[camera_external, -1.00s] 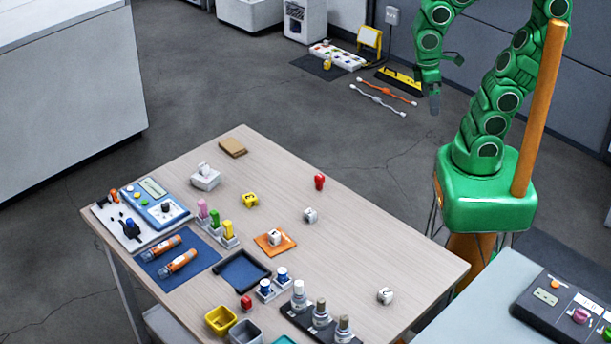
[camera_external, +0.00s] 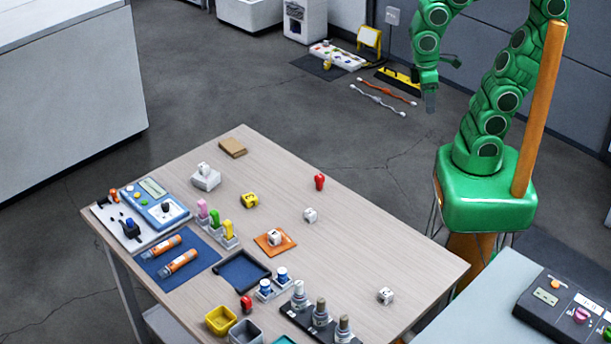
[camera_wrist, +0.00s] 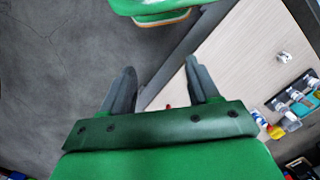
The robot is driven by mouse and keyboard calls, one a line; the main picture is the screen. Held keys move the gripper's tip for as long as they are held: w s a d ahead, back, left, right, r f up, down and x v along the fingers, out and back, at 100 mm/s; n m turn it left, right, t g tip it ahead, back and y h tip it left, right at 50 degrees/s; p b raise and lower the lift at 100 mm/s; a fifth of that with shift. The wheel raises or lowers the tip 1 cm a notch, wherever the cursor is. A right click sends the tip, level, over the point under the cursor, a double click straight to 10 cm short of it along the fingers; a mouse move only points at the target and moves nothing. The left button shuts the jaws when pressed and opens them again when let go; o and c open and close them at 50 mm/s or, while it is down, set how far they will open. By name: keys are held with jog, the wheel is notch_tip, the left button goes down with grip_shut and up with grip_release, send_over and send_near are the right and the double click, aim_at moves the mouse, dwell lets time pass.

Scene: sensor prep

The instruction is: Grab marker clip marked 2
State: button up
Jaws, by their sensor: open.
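Several small clip-like blocks stand on the wooden table: a yellow one (camera_external: 249,200), a white one (camera_external: 310,215), another white one on an orange pad (camera_external: 290,245), a white one near the right edge (camera_external: 385,296), and a red one (camera_external: 319,181). Some bear dark marks, too small to read surely, so I cannot tell which is marked 2. My gripper (camera_external: 430,102) hangs beyond the table's far side, well away from the blocks. In the wrist view my gripper (camera_wrist: 160,82) is open, its two fingers apart with nothing between them.
The table (camera_external: 345,255) also holds a blue meter (camera_external: 155,204), orange tubes on a blue mat, a dark tray (camera_external: 241,270), yellow and grey bins and a rack of bottles. The table's right part is mostly clear. A grey bench with a control box (camera_external: 565,308) stands at lower right.

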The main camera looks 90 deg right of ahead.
jog(key=w+a+f+n, duration=0.2)
jog(key=w+a+f, duration=0.1)
jog(key=w+a, duration=0.4)
jog(key=n+t, duration=0.2)
jog(key=n, duration=0.4)
send_over(386, 292)
jog(key=d, duration=0.1)
notch_tip(386, 292, down, 21)
jog(key=shift+s+r, duration=0.1)
jog(key=shift+r, duration=0.1)
jog(key=shift+s+a+f, duration=0.15)
jog(key=shift+a+f, duration=0.2)
jog(key=shift+f, duration=0.05)
jog(key=shift+w+a+f, duration=0.1)
jog(key=shift+w+f, duration=0.05)
jog(key=shift+f, duration=1.7)
jog(key=shift+w+a+f, duration=0.1)
jog(key=shift+f, duration=1.75)
jog(key=c, duration=1)
